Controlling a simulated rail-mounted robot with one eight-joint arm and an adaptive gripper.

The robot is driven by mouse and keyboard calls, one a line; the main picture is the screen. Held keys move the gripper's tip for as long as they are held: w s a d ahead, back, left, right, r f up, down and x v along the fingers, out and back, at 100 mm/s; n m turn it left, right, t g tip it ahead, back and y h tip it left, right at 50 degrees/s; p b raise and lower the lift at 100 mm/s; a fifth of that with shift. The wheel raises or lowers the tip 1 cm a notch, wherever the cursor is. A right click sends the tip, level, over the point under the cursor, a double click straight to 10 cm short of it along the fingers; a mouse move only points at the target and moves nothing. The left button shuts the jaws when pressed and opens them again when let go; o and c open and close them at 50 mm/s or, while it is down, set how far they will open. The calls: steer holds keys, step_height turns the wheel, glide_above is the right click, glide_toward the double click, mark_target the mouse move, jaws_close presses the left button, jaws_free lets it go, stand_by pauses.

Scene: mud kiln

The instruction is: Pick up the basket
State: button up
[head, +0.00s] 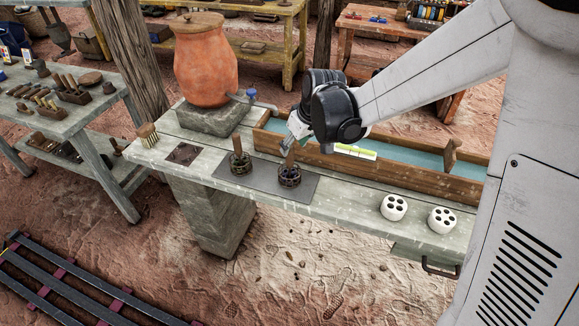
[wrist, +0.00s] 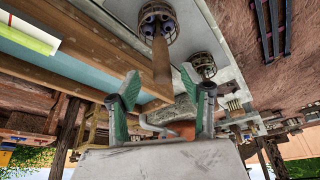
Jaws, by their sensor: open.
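Two small round dark wire baskets with upright wooden handles stand on a dark mat (head: 262,181) on the bench. The right basket (head: 289,178) is below my gripper (head: 289,147); the left basket (head: 241,165) stands apart from it. In the wrist view the nearer basket (wrist: 158,17) shows at the top, and its wooden handle (wrist: 161,62) reaches down between my gripper's green fingertips (wrist: 160,82). The fingers are open, one on each side of the handle, with gaps visible. The other basket (wrist: 203,66) shows behind, to the right.
A wooden trough (head: 400,174) with a blue-green interior runs behind the mat. Two white cylinders with holes, one left (head: 394,207) and one right (head: 441,220), stand on the bench's right. A clay jar (head: 206,66) on a block and a brush (head: 148,134) are at the left.

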mark_target(290, 155)
steer(key=shift+s+x, duration=0.2)
steer(key=shift+x, duration=2.65)
jaws_close()
